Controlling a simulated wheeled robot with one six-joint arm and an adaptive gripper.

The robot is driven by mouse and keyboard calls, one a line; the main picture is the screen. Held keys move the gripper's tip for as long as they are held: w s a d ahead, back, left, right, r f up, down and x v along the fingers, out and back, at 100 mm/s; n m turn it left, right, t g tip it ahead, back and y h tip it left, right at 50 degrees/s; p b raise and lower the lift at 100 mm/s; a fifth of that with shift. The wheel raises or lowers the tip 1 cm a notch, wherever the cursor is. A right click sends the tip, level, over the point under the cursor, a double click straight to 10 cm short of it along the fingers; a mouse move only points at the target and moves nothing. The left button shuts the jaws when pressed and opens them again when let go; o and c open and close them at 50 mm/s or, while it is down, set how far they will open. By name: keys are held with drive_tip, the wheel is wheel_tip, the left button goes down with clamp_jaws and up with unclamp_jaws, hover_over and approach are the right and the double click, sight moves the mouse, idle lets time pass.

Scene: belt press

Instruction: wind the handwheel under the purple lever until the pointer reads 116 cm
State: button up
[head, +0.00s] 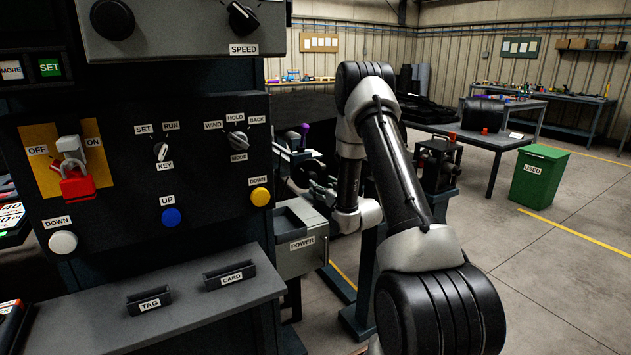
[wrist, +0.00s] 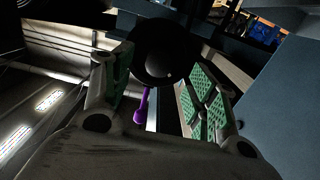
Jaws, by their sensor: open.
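The purple lever (head: 304,130) stands small in the head view, left of my arm, among dark machine parts. In the wrist view a purple lever (wrist: 142,106) shows between my fingers, below a black round knob-like part (wrist: 165,52). I cannot tell whether this round part belongs to the handwheel. My gripper (wrist: 163,88) is open, its green pads either side of the round part, with no clear contact visible.
A control panel (head: 120,235) with switches and a red padlock (head: 77,183) fills the left. A grey POWER box (head: 301,250) stands close to my arm. A green USED bin (head: 539,177) and benches stand at the right. The floor at the right front is clear.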

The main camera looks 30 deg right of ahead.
sight(314, 179)
drive_tip(key=shift+w+r, duration=0.3)
drive_tip(key=shift+w, duration=0.05)
drive_tip(key=w, duration=0.7)
drive_tip(key=shift+a, duration=0.2)
drive_tip(key=c, duration=1)
